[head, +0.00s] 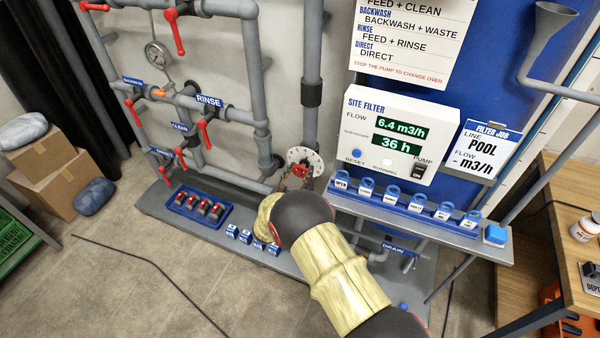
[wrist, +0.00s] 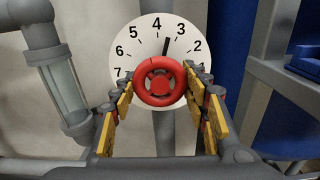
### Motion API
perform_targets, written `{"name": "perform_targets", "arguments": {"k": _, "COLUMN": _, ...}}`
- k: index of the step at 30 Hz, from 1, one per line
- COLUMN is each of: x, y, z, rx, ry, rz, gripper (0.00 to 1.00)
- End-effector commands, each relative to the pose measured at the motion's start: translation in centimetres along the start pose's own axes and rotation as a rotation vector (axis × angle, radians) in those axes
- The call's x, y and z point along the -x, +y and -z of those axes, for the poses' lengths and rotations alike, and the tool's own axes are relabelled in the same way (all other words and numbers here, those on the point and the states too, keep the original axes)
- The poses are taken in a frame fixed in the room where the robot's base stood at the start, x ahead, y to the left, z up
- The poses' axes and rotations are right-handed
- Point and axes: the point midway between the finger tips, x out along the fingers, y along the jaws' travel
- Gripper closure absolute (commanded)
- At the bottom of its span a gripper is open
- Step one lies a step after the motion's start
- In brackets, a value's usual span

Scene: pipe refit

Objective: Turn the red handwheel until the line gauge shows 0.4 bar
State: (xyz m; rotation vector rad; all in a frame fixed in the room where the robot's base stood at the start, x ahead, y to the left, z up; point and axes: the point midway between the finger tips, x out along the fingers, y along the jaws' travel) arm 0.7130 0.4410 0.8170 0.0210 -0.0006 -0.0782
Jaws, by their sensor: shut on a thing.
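The red handwheel (wrist: 160,82) is in the middle of the wrist view, in front of a white dial (wrist: 146,38) numbered about 2 to 7. A black mark on the dial points between 3 and 4. My gripper (wrist: 158,88) has a finger on each side of the wheel and is shut on it. In the head view the dial (head: 304,157) and part of the wheel (head: 300,171) show beyond my arm, which hides most of my gripper. The round line gauge (head: 155,54) hangs on the pipes at upper left; its reading is too small to tell.
Grey pipes with several red lever valves (head: 205,133) fill the wall at left. A blue tray (head: 197,208) lies on the plinth. The filter panel (head: 402,132) reads 6.4 m3/h and 36 h, above a shelf (head: 420,221) of tags close to my arm.

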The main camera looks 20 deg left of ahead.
Motion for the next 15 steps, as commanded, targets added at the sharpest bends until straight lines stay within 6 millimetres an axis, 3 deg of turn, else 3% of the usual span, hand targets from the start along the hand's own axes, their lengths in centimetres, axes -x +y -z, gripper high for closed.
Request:
{"name": "perform_targets", "arguments": {"k": 9, "x": 0.00, "y": 0.00, "z": 0.07, "rx": -0.029, "ry": 0.001, "rz": 0.000, "gripper": 0.80}}
{"name": "perform_targets", "arguments": {"k": 10, "x": 0.00, "y": 0.00, "z": 0.07, "rx": -0.029, "ry": 0.001, "rz": 0.000, "gripper": 0.53}}
{"name": "perform_targets", "arguments": {"k": 15, "x": 0.00, "y": 0.00, "z": 0.07, "rx": -0.029, "ry": 0.001, "rz": 0.000, "gripper": 0.43}}
